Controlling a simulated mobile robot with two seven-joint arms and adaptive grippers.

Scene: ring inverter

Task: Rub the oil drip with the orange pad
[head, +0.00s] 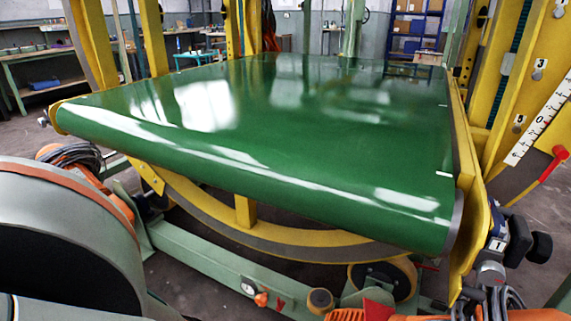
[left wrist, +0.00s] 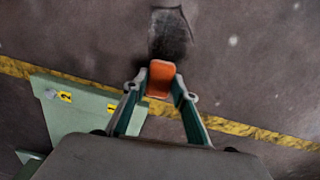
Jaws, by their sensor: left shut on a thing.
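The orange pad (left wrist: 161,72) is held between the fingertips of my left gripper (left wrist: 160,90), seen in the left wrist view. The gripper is shut on it. The pad appears at the near end of this patch. I cannot tell whether it touches the floor. My right gripper shows in neither view, and the head view does not show the pad or the patch.
In the left wrist view, a yellow floor line (left wrist: 250,131) crosses under the gripper, and a pale green beam (left wrist: 80,112) with yellow number tags stands close at left. The head view shows a broad green belt (head: 260,125) and yellow uprights (head: 154,38) of the machine.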

